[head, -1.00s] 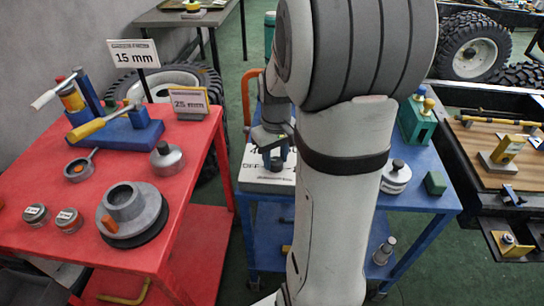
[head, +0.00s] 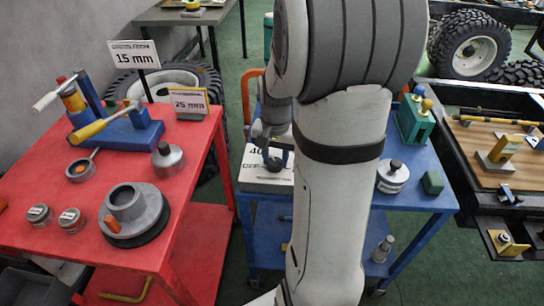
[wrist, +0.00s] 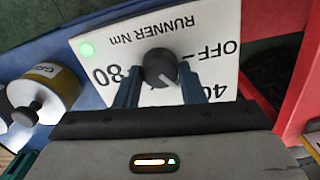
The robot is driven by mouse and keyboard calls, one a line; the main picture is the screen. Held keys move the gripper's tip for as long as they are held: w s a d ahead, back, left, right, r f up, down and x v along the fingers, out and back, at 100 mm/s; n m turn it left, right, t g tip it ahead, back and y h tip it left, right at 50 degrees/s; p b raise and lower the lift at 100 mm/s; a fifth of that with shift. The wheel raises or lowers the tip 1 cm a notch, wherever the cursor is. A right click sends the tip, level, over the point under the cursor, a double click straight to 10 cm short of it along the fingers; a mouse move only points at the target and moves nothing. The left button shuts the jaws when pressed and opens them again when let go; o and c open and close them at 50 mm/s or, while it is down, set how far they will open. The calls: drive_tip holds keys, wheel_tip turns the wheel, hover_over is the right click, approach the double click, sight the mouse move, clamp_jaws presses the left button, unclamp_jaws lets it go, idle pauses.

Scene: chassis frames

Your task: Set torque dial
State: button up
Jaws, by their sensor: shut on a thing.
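The torque dial (wrist: 160,68) is a dark round knob with a white pointer line. It sits on a white panel (wrist: 210,25) marked RUNNER Nm, OFF, 40 and 80. In the wrist view the pointer slants to the lower right, roughly toward the 40 side. A green light (wrist: 88,49) glows in a panel corner. My gripper (wrist: 160,80) is shut on the dial, one blue finger on each side. In the head view the panel (head: 252,178) lies on the blue cart, and my arm hides its right part. My gripper (head: 274,158) is over it.
The blue cart (head: 415,195) also bears a white weight with a dark knob (head: 392,176) and green blocks (head: 416,118). A red table (head: 40,170) with tools and a grey round fixture (head: 133,212) stands to the left. A dark bench stands at right.

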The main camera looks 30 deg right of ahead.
sight(274, 161)
drive_tip(key=shift+a+m, duration=0.1)
drive_tip(key=shift+m, duration=0.4)
drive_tip(key=o, duration=1)
wheel_tip(274, 161, up, 8)
drive_tip(key=shift+f+p, duration=0.1)
drive_tip(key=shift+p, duration=0.45)
